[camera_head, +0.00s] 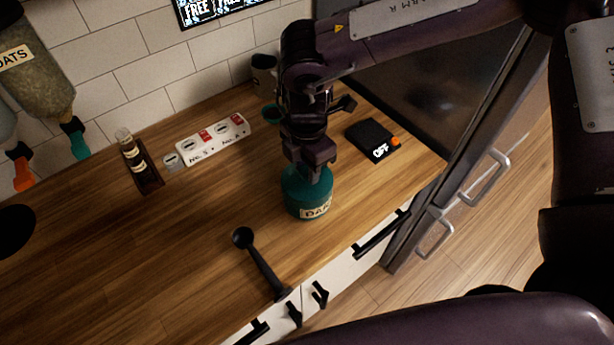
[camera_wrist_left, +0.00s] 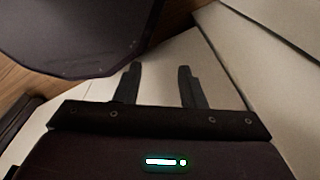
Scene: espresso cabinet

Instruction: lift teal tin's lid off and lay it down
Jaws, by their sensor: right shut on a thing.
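The teal tin (camera_head: 309,205) stands upright on the wooden counter, with a pale label on its front that reads "DAR". My right gripper (camera_head: 312,176) comes down on it from above and is shut at its top, on the lid. The fingers and the lid's knob are mostly hidden by the gripper body. I see no clear gap between lid and tin. My left gripper (camera_wrist_left: 158,88) shows in the left wrist view with its two fingers apart and nothing between them.
A black scoop (camera_head: 262,262) lies left of the tin near the front edge. A black scale (camera_head: 373,139) marked "OFF" sits to the right. A white socket strip (camera_head: 212,139) and a small bottle tray (camera_head: 147,176) are further back.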

